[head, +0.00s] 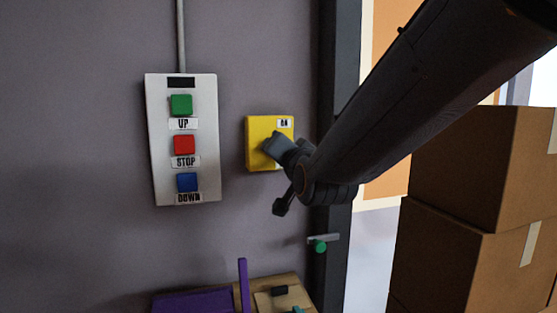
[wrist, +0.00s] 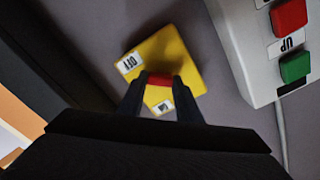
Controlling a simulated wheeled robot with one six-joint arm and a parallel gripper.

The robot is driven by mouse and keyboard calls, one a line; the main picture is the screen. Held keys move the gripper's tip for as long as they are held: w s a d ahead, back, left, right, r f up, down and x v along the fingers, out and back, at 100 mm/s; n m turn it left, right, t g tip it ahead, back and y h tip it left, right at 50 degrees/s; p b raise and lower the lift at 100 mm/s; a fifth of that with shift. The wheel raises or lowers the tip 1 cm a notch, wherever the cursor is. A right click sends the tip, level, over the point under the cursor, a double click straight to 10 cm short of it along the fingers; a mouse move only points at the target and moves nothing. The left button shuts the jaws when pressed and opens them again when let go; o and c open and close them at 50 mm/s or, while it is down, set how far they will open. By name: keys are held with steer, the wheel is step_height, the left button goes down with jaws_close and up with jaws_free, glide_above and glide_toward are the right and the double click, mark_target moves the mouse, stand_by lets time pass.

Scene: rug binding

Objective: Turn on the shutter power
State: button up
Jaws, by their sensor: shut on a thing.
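The yellow switch box (head: 257,129) is on the grey wall, right of the button panel, with a small label reading ON at its upper right. It also shows in the wrist view (wrist: 185,58), turned, with an OFF label (wrist: 129,64) and a second label partly hidden by my fingers. My gripper (wrist: 159,84) is at the front of the box, its two fingers on either side of a red switch handle (wrist: 159,79), shut on it. In the head view my gripper (head: 273,146) covers the handle. I cannot tell which label the handle points to.
A white panel (head: 158,135) with green UP, red STOP and blue DOWN buttons is left of the box. A dark door post (head: 340,80) stands right of it. Cardboard boxes (head: 470,170) are stacked at right. A bench with purple pieces (head: 195,302) is below.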

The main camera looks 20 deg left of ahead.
steer(key=shift+m+b, duration=0.35)
steer(key=shift+m, duration=0.25)
steer(key=o, duration=1)
steer(key=shift+d, duration=0.1)
steer(key=shift+o, duration=0.2)
steer(key=b+v, duration=0.1)
steer(key=v, duration=0.6)
steer(key=shift+s, duration=0.3)
steer(key=shift+d, duration=0.2)
